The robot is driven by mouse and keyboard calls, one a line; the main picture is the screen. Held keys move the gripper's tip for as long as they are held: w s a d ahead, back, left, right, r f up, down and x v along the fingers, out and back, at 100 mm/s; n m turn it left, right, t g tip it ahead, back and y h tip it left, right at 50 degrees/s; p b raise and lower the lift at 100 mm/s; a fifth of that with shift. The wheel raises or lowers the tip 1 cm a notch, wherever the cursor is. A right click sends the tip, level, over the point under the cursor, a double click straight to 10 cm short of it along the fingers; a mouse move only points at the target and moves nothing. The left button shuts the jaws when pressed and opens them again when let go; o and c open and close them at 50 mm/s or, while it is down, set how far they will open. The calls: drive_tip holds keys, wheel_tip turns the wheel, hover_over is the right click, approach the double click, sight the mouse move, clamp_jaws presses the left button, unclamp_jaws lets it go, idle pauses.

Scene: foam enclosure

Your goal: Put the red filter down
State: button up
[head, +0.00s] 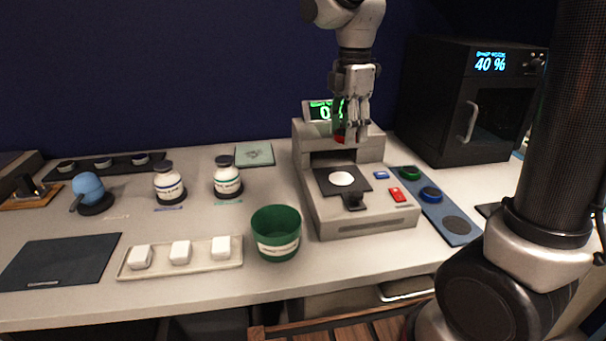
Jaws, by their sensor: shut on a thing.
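My gripper (350,132) points down above the back of the grey instrument (360,218), in front of its small green-lit display. It is shut on the red filter (340,139), of which only a small red part shows between and below the fingers. A blue strip (449,211) on the right of the instrument holds a green filter (409,173) and a blue filter (431,194). Its nearest place is a bare dark round spot (457,225). Whether the red filter touches the instrument's top, I cannot tell.
The instrument has a dark stage (327,184) with a white disc, plus red and blue buttons. A green cup (276,233) stands left of it, near a tray (193,266) of white blocks and two bottles. A black oven (455,110) stands back right.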

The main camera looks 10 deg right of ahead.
sight(342, 178)
drive_tip(key=shift+a+f, duration=0.1)
drive_tip(key=shift+a, duration=0.2)
drive_tip(key=shift+m, duration=0.3)
wheel_tip(342, 178, down, 10)
drive_tip(key=shift+s+r, duration=0.1)
drive_tip(key=shift+r, duration=0.05)
drive_tip(key=o, duration=1)
